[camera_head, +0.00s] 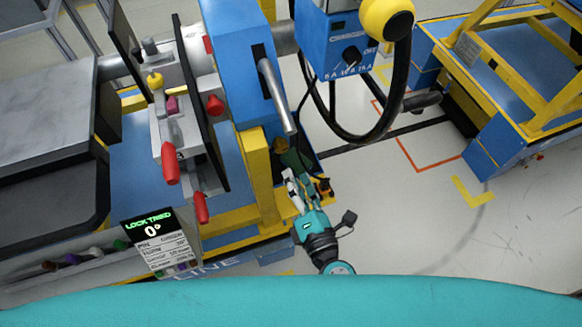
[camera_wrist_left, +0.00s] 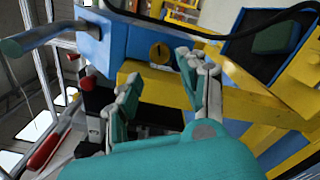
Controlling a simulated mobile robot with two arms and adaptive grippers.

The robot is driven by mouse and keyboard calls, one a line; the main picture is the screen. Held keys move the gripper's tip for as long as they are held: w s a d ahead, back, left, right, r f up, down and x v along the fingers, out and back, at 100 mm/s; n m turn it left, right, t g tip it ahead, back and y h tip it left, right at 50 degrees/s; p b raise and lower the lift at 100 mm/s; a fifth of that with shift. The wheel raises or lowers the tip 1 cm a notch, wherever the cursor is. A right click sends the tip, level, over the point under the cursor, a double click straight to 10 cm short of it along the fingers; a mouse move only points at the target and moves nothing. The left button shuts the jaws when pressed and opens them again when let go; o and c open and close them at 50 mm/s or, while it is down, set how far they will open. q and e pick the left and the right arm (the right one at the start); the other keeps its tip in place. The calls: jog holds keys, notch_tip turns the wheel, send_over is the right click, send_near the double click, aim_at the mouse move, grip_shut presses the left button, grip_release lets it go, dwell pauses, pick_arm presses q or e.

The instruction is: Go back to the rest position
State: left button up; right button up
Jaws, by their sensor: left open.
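My left gripper (camera_head: 298,182) is in the head view, just right of the yellow post (camera_head: 259,180) and below the tip of the grey lever handle (camera_head: 277,95). In the left wrist view my gripper (camera_wrist_left: 160,68) has its two fingers apart with nothing between them. Beyond the fingers are a yellow block (camera_wrist_left: 150,84) and a blue housing (camera_wrist_left: 135,35) with a round yellow keyhole-like part (camera_wrist_left: 159,53). The grey handle (camera_wrist_left: 42,36) sticks out to the left there, apart from the fingers. My right gripper is not in view.
A blue charger box (camera_head: 342,42) with a hanging black cable (camera_head: 375,135) is above right. A blue and yellow cart (camera_head: 490,150) stands right. Floor between is open.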

pick_arm(q)
jog(key=shift+s, duration=0.15)
dwell(0.4)
jog(key=s+a+f+m+g+h, duration=0.2)
jog(key=f+m+h, duration=0.1)
jog(key=f+m, duration=0.55)
jog(key=s+a+f+m+g+h, duration=0.1)
jog(key=s+f+m+g+h, duration=0.15)
jog(key=f+m, duration=0.65)
jog(key=s+a+f+m+g+h, duration=0.15)
jog(key=f+m+h, duration=0.3)
jog(key=f, duration=0.85)
jog(key=s+a+f+m+g+y, duration=0.2)
jog(key=s+a+f+m+g, duration=0.2)
jog(key=s+a+f, duration=0.4)
jog(key=s+a+f+m+g+y, duration=0.2)
jog(key=s+a+f+m+g, duration=0.2)
jog(key=s+a+f, duration=0.5)
jog(key=s+a+g, duration=0.2)
jog(key=s+a, duration=0.2)
jog(key=s, duration=0.4)
jog(key=shift+f, duration=0.3)
jog(key=shift+a, duration=0.1)
